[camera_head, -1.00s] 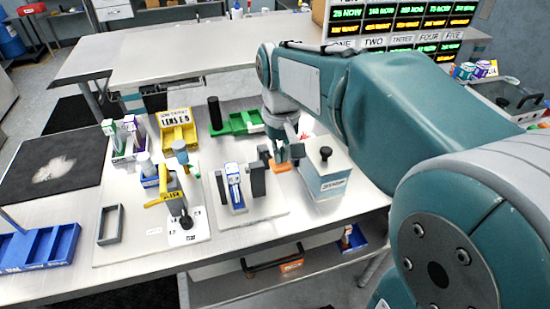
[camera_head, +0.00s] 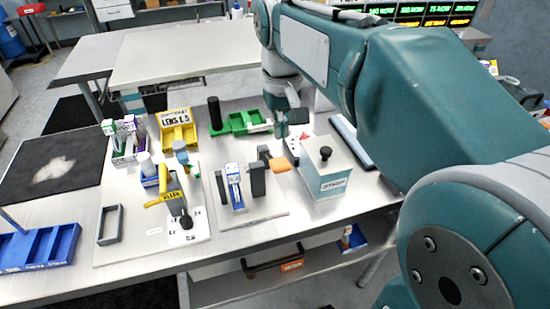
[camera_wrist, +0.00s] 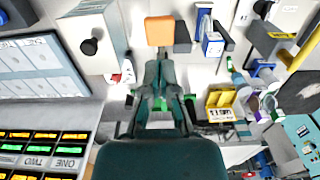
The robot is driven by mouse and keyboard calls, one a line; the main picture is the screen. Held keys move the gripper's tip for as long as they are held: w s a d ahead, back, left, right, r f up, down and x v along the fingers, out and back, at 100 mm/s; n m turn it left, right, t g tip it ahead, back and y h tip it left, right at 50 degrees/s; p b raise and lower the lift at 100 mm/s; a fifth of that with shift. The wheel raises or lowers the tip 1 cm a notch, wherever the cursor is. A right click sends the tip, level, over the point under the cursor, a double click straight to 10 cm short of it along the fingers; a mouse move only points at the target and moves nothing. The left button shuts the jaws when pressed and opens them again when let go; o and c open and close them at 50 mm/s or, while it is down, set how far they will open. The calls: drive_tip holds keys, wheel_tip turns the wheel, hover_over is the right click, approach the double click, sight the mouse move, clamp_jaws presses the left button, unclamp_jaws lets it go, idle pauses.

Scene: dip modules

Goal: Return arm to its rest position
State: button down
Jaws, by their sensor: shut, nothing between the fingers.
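My teal and grey arm (camera_head: 375,90) reaches in from the right over the bench. My gripper (camera_head: 286,131) is dark and hangs above the bench, behind the orange-faced block (camera_head: 280,164) and left of the white box with a black knob (camera_head: 326,178). In the wrist view my gripper (camera_wrist: 161,52) has its fingers together with nothing held. There the orange block (camera_wrist: 160,31) shows just past the fingertips; I cannot tell the exact gap.
A green tray (camera_head: 238,122), a yellow bin (camera_head: 178,131) and a fixture with a blue-and-white part (camera_head: 234,185) stand on the bench. A blue tray (camera_head: 40,247) is at the left. A second table (camera_head: 180,50) lies behind. The sign board (camera_wrist: 45,150) shows in the wrist view.

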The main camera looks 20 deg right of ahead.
idle(0.4)
drive_tip(key=s+f+t, duration=0.2)
drive_tip(key=s+f, duration=0.1)
drive_tip(key=s, duration=0.4)
drive_tip(key=s+f+t, duration=0.3)
drive_tip(key=s+f, duration=0.1)
drive_tip(key=s, duration=0.3)
drive_tip(key=shift+t, duration=0.3)
